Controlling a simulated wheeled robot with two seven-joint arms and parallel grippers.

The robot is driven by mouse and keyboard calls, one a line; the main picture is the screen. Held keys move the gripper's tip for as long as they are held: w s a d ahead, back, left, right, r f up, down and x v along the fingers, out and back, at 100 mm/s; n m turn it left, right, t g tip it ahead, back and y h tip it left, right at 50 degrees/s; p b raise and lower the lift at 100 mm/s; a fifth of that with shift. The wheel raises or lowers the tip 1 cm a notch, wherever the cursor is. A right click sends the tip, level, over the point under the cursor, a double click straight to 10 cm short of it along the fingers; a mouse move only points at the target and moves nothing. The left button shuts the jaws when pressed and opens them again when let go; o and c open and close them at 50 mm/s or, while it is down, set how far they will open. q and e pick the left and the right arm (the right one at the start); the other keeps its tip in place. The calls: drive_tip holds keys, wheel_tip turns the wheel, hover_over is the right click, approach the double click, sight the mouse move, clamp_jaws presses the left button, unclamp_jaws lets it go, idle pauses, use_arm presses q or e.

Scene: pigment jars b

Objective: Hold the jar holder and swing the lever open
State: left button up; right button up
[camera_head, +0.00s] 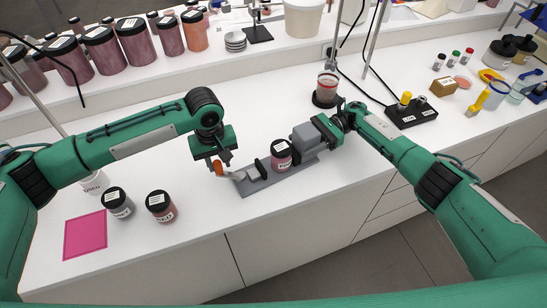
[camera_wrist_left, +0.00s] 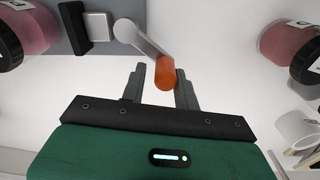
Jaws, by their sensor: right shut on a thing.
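The jar holder (camera_head: 253,187) is a grey plate on the white counter, with a black clamp pad and a grey block (camera_head: 304,138) at its right end. A dark-lidded pink jar (camera_head: 282,158) stands between pad and block. A metal lever with an orange handle (camera_head: 218,167) sticks out at the holder's left end. My left gripper (camera_head: 222,160) is open at the handle. In the left wrist view the orange handle (camera_wrist_left: 165,74) lies between the fingers, nearer the right one; contact is unclear. My right gripper (camera_head: 318,134) is shut on the holder's grey block.
Two lidded jars, one grey (camera_head: 117,204) and one red (camera_head: 161,207), stand left of the holder near a pink mat (camera_head: 85,236). A glass vessel (camera_head: 327,88) on a black base stands behind my right gripper. The counter in front of the holder is narrow.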

use_arm(q)
drive_tip(key=shift+o, duration=1.1)
drive_tip(key=shift+d, duration=0.2)
use_arm(e)
drive_tip(key=shift+s+f, duration=0.15)
drive_tip(key=shift+f, duration=0.2)
use_arm(q)
drive_tip(key=shift+a, duration=0.15)
wheel_tip(320, 180, up, 12)
drive_tip(key=shift+s, duration=0.2)
use_arm(e)
drive_tip(key=o, duration=1.1)
drive_tip(key=shift+c, duration=0.2)
drive_tip(key=shift+o, duration=1.3)
drive_tip(key=shift+w+d, duration=0.1)
drive_tip(key=shift+w, duration=0.2)
use_arm(q)
drive_tip(key=shift+w, duration=0.2)
use_arm(e)
drive_tip(key=shift+r, duration=0.1)
